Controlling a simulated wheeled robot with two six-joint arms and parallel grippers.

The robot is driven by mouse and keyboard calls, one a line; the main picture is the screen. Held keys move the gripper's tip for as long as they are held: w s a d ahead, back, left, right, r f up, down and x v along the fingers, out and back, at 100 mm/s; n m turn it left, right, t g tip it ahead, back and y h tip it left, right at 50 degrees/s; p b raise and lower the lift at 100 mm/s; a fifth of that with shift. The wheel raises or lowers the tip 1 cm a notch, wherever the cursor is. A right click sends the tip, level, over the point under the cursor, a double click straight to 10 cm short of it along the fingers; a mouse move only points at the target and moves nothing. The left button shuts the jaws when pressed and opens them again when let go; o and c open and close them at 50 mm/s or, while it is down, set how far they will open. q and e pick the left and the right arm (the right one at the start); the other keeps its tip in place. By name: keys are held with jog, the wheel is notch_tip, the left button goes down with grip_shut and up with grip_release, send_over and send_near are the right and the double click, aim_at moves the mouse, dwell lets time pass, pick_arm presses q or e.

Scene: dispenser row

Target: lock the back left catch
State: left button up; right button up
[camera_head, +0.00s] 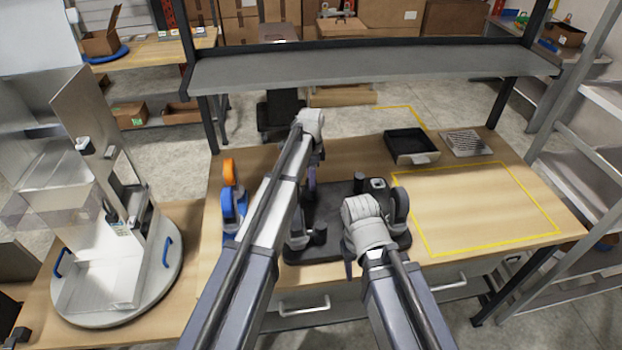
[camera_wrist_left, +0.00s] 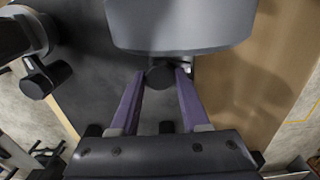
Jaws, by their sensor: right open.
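A dark platform (camera_head: 330,197) lies on the table, bearing grey-and-black wheel-like units and short black knobs. My left gripper (camera_head: 311,185) reaches down over its back left part, and my arm hides much of that corner. In the left wrist view, the two purple fingertips of my left gripper (camera_wrist_left: 161,76) stand on either side of a black round knob (camera_wrist_left: 160,77) beside a grey housing (camera_wrist_left: 180,25). I cannot tell whether they press on it. Another black knob (camera_wrist_left: 48,78) is at the left. My right gripper (camera_head: 348,268) is open, low at the platform's front, partly hidden by its wrist.
A blue and orange dispenser (camera_head: 228,195) stands left of my left arm. A black tray (camera_head: 411,146) and a grid plate (camera_head: 466,142) lie at the back right. The yellow-taped area (camera_head: 480,210) is clear. A grey shelf (camera_head: 370,65) spans the back above the table.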

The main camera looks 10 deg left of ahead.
pick_arm(q)
grip_shut()
jog(key=shift+n, duration=0.4)
jog(key=n, duration=1.3)
jog(key=shift+n, duration=2.2)
